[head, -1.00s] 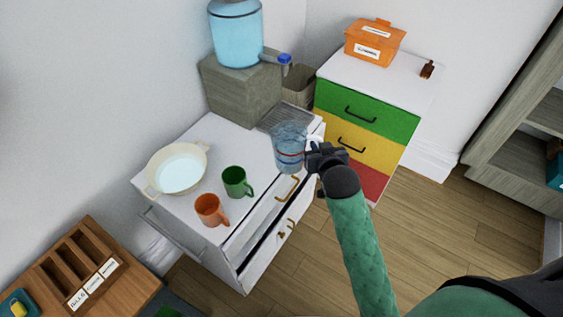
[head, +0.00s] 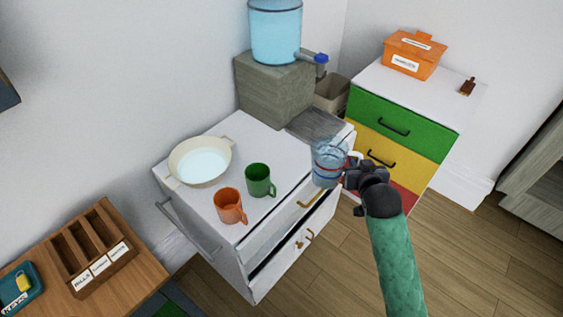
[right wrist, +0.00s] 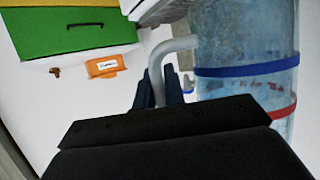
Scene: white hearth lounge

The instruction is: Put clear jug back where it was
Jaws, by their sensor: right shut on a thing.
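The clear jug (head: 328,165) has a blue band and a red band and a pale handle. In the head view it is at the right front edge of the white cabinet top (head: 291,158); I cannot tell whether it touches the top. My right gripper (head: 356,174) is shut on its handle. In the right wrist view the jug (right wrist: 245,95) fills the right side, with the handle (right wrist: 165,65) between the dark fingers. My left gripper is not in view.
On the cabinet stand a green mug (head: 258,180), an orange mug (head: 229,206) and a basin of water (head: 201,162). A water dispenser (head: 276,35) stands on a grey block (head: 273,90) behind, beside a slatted drip tray (head: 318,126). A coloured drawer unit (head: 400,122) stands right.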

